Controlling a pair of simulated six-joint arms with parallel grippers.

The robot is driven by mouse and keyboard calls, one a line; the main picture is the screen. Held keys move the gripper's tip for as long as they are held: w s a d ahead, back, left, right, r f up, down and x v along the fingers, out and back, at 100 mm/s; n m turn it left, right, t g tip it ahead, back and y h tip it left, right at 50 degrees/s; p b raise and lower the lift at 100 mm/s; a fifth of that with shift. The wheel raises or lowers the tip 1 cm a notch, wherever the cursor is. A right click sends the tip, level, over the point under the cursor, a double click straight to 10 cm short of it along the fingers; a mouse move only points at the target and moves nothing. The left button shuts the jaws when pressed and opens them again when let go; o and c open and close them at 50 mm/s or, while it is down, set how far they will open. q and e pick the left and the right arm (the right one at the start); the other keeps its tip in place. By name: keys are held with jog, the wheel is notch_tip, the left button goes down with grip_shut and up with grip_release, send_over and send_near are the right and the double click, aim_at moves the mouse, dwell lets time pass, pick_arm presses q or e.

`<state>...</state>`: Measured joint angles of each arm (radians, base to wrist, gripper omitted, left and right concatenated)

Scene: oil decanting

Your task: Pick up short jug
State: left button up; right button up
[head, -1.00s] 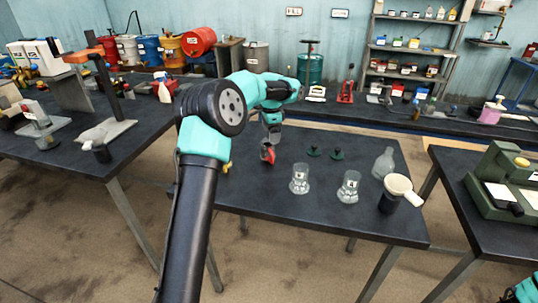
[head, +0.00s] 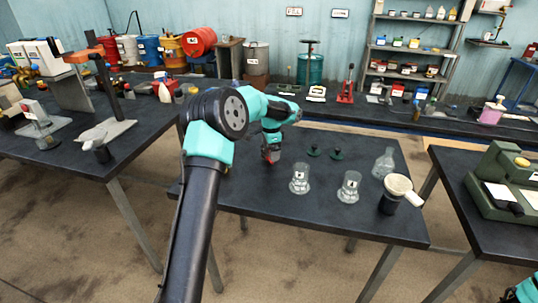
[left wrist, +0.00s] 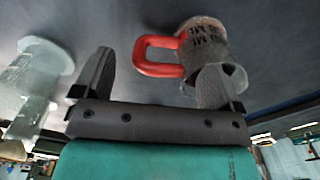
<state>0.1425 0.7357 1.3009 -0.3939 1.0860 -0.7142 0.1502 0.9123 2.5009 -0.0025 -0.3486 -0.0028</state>
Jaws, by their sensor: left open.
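The short jug (left wrist: 212,45) is a grey vessel with dark lettering and a red handle (left wrist: 155,55), seen in the left wrist view. In the head view only a red patch (head: 272,157) shows at my gripper, probably its handle; the rest is hidden. My left gripper (left wrist: 158,66) is open. Its two fingers stand apart, with the red handle showing beyond the gap and the right finger overlapping the jug's body in the picture. I cannot tell whether they touch. My right gripper is out of view.
Two labelled glass vessels (head: 300,179) and (head: 348,187), a clear flask (head: 384,163) and a dark vessel with a cream top (head: 397,189) stand on the table's right part. Two dark green knobbed pieces (head: 314,151) and (head: 337,154) lie behind. The table front (head: 290,212) is clear.

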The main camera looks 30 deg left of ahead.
pick_arm(q)
jog(key=shift+f, duration=1.95)
jog(key=shift+c, duration=0.3)
jog(key=c, duration=1.1)
jog(key=shift+r, duration=0.35)
jog(key=shift+r, duration=1.55)
jog(key=shift+s+d+r, duration=0.2)
jog(key=shift+s+d, duration=1.2)
jog(key=shift+s, duration=0.85)
jog(key=shift+s+d+r, duration=0.25)
jog(key=shift+s+d, duration=1.15)
jog(key=shift+s, duration=0.85)
jog(key=shift+s+d+r, duration=0.2)
jog(key=shift+s+d, duration=1.2)
jog(key=shift+s, duration=0.85)
